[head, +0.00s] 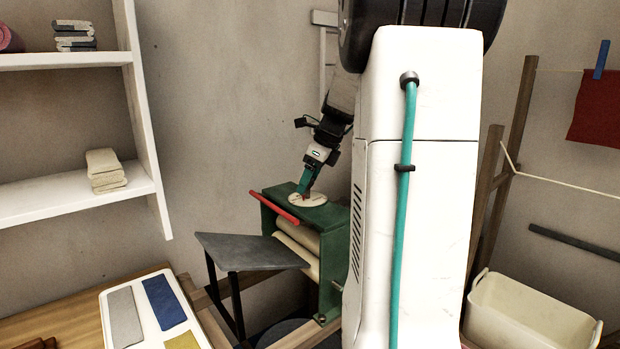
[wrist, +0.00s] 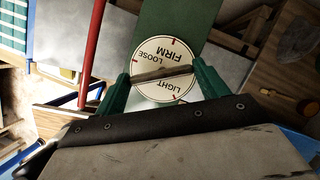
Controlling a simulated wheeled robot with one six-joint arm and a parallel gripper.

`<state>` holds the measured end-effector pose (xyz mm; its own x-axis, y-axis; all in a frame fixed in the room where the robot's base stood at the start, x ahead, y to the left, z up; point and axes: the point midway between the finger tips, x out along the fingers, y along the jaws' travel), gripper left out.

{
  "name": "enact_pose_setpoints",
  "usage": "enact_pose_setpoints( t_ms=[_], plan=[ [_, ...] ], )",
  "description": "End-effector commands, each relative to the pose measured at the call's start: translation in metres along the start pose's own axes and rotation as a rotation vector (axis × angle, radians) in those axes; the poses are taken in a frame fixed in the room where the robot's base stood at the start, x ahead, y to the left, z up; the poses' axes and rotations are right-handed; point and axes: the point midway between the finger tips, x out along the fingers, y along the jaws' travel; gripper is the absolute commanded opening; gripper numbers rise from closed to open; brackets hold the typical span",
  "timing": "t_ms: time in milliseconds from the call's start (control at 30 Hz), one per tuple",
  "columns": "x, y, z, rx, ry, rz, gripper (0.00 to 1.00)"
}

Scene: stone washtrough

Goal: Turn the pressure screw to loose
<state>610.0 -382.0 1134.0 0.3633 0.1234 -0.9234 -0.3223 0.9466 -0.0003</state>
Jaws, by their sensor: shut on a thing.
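The green wringer (head: 333,232) with cream rollers (head: 298,250) stands left of my white body in the head view. On its top is a round white dial (head: 318,200). In the wrist view the dial (wrist: 177,52) reads LOOSE, FIRM and LIGHT, with red marks at its rim. The pressure screw's brown bar handle (wrist: 162,74) lies across the dial. My gripper (head: 304,193) reaches down onto it, and its green fingers (wrist: 162,80) are shut on the bar's two ends. I cannot tell which label the bar points to.
A red bar (head: 274,207) runs along the wringer's left edge. A grey board (head: 250,251) juts out in front of the rollers. A white tray with coloured strips (head: 124,317) is at lower left. A cream tub (head: 530,315) stands at lower right. Shelves (head: 75,197) line the left wall.

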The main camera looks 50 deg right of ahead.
Motion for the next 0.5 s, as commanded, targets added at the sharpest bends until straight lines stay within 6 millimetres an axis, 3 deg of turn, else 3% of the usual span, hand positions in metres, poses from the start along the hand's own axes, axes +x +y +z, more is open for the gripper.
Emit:
enact_pose_setpoints(
  t_ms=[500],
  plan=[
    [0.0005, 0.0030, 0.0004, 0.391, 0.001, -0.163, 0.50]
  ],
)
